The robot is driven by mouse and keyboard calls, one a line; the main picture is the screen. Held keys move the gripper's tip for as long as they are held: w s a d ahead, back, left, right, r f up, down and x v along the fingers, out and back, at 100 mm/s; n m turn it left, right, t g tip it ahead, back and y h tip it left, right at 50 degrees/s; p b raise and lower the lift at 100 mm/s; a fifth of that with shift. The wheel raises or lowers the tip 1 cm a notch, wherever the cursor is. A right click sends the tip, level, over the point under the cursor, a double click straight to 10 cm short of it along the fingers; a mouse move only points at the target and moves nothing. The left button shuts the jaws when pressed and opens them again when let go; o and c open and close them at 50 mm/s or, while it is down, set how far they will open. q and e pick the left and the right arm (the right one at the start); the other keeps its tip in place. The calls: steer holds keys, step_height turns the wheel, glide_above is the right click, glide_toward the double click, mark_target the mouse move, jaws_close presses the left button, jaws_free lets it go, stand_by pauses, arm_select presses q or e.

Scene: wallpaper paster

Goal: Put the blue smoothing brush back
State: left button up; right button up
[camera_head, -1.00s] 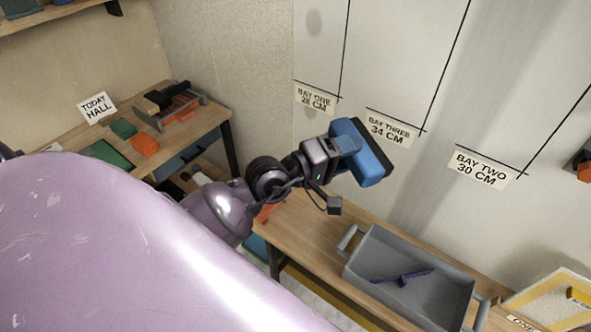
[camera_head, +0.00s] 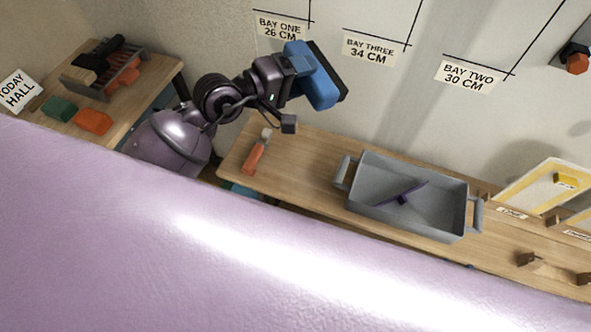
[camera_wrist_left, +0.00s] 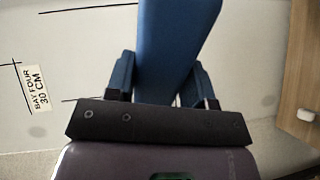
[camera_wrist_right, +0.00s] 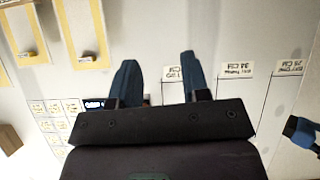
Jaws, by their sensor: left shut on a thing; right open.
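The blue smoothing brush (camera_head: 320,82), a blue block with a dark edge, is held up in front of the wall in the head view. My left gripper (camera_head: 292,66) is shut on it. In the left wrist view the brush's blue body (camera_wrist_left: 178,40) rises between the fingers, and its far end is cut off by the frame. My right gripper (camera_wrist_right: 155,82) shows only in the right wrist view, open and empty, facing the wall. A blue and dark piece (camera_wrist_right: 302,132) at that view's right edge looks like the held brush.
A grey tray (camera_head: 360,165) holding a dark purple tool stands on the long bench (camera_head: 310,150). An orange-handled tool (camera_head: 256,153) lies left of it. A side table carries a rack (camera_head: 75,82), green and orange blocks and a "TODAY HALL" sign (camera_head: 18,90). Small wooden holders (camera_head: 528,259) stand at right.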

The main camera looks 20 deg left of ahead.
arm_select(q)
steer(key=w+d+f+m+g+y+b, duration=0.25)
steer(key=d+f+g, duration=0.2)
steer(key=f, duration=0.25)
steer(key=w+d+f+m+g+y+b, duration=0.1)
steer(key=d+f+m+g+b, duration=0.25)
steer(key=f+g, duration=0.3)
steer(key=w+a+f+m+g+y+b, duration=0.1)
steer(key=w+a+f+y+b, duration=0.1)
steer(key=a+f+y+b, duration=0.25)
steer(key=w+a+f+m+y+b, duration=0.1)
steer(key=w+a+f+y+b, duration=0.2)
steer(key=a+f, duration=0.3)
steer(key=f+b, duration=0.1)
steer(key=f, duration=1)
steer(key=f+b, duration=0.1)
steer(key=f, duration=0.4)
steer(key=shift+s+a+f+b, duration=0.1)
steer(key=shift+s+f+b, duration=0.05)
steer(key=shift+s+b, duration=0.15)
step_height(320, 180, down, 3)
steer(key=shift+f+b, duration=0.1)
steer(key=shift+b, duration=0.3)
steer(key=shift+w+f, duration=0.1)
steer(key=shift+c, duration=0.4)
steer(key=o, duration=1)
arm_select(e)
step_height(320, 180, down, 17)
steer(key=a+g, duration=0.1)
steer(key=shift+s+g, duration=0.4)
